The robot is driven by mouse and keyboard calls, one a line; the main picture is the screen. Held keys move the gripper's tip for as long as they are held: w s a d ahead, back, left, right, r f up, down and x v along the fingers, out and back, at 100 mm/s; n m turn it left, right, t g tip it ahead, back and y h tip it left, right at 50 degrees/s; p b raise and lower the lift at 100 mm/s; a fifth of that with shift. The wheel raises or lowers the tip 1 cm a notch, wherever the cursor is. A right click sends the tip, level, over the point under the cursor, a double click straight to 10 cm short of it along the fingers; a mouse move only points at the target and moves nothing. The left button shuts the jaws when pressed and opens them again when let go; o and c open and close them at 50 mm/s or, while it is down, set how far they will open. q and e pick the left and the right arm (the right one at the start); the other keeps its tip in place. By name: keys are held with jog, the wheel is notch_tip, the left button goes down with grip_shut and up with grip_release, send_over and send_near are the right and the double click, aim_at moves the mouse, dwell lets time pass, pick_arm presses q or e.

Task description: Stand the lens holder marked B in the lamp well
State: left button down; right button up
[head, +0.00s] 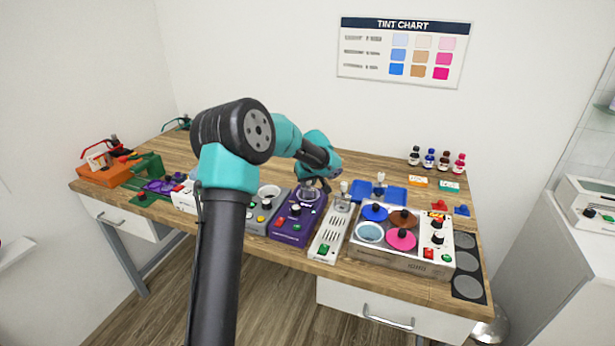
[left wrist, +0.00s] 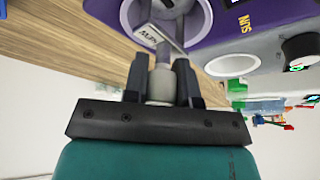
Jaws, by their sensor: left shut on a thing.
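My left gripper (head: 309,184) reaches over the purple unit (head: 290,226), near its back part. In the left wrist view the gripper (left wrist: 162,80) is shut on a pale grey knob-like handle (left wrist: 160,88), which I take for a lens holder; no letter B is readable on it. A similar holder with a pale knob (head: 380,178) stands at the blue tray (head: 395,198). My right gripper is out of view.
A narrow white unit (head: 325,243) with a pale-knobbed piece (head: 344,187) stands right of the purple one. A box with coloured discs (head: 400,262) is further right. A grey unit (head: 257,222) is to the left. Small bottles (head: 429,160) stand behind.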

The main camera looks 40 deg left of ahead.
pick_arm(q)
jog(key=shift+f, duration=0.45)
jog(key=shift+f, duration=0.3)
dwell(0.8)
jog(key=c, duration=0.5)
grip_release()
jog(key=shift+r, duration=0.15)
jog(key=shift+r, duration=2.9)
jog(key=shift+s, duration=0.1)
